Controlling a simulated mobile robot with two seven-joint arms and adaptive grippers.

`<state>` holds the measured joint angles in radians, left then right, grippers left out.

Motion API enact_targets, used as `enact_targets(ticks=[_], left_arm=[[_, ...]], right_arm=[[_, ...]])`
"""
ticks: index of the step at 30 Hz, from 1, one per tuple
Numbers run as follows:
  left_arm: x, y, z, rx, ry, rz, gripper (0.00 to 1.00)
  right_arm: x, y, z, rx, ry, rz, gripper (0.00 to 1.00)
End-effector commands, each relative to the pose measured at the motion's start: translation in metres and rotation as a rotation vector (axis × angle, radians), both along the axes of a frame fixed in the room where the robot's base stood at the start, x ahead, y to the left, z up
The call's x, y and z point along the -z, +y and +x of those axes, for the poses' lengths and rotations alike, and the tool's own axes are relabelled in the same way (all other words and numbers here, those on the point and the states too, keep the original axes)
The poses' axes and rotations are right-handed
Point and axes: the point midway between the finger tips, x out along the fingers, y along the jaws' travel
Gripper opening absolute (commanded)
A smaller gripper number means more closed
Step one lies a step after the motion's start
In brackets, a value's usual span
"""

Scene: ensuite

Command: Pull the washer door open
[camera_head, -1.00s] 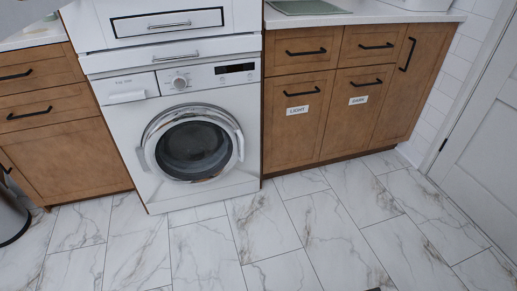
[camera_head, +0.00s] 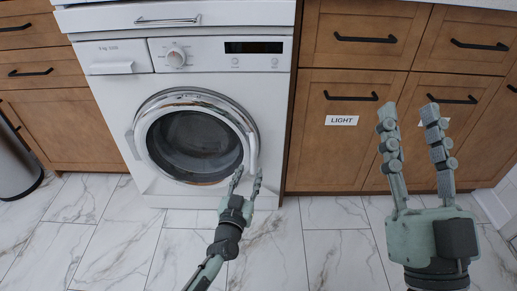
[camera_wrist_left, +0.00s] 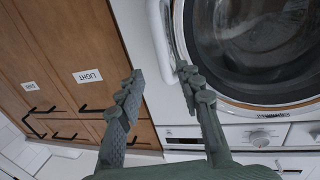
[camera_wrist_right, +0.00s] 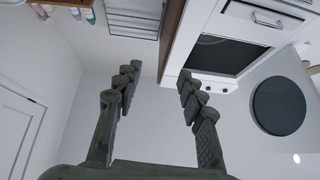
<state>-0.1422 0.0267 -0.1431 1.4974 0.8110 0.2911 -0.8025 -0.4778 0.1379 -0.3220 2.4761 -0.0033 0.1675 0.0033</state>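The white washer (camera_head: 195,85) stands ahead, its round glass door (camera_head: 195,143) shut against the body. The door handle (camera_head: 252,152) is the pale curved bar on the right of the door ring; it also shows in the left wrist view (camera_wrist_left: 159,38). My left gripper (camera_head: 248,178) is open and empty, its fingertips close to the handle's lower end in the head view. In the left wrist view its fingers (camera_wrist_left: 160,75) are apart, one near the door rim; I cannot tell if it touches. My right gripper (camera_head: 410,115) is raised, open and empty, in front of the right cabinets.
Wooden cabinets (camera_head: 345,100) with black handles flank the washer. A "LIGHT" label (camera_head: 341,120) marks one on the right. A grey bin (camera_head: 14,160) stands at the far left. The marble-tiled floor (camera_head: 130,245) before the washer is clear.

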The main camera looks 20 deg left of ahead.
Motion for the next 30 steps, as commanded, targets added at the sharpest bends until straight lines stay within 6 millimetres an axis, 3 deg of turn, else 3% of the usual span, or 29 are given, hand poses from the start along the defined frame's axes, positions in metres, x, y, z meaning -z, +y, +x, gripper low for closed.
enact_targets(ticks=[16, 27, 30], left_arm=[[0.0, 0.009, 0.071, -0.021, -0.014, 0.001, 0.36], [-0.001, 0.01, 0.079, -0.02, -0.013, 0.0, 0.36], [-0.001, 0.01, 0.078, -0.02, -0.013, 0.0, 0.26]], right_arm=[[-0.029, -0.014, -0.026, 0.015, -0.247, 0.083, 0.4], [-0.033, -0.016, -0.03, 0.018, -0.28, 0.094, 0.4], [-0.033, -0.016, -0.03, 0.018, -0.28, 0.094, 0.4]])
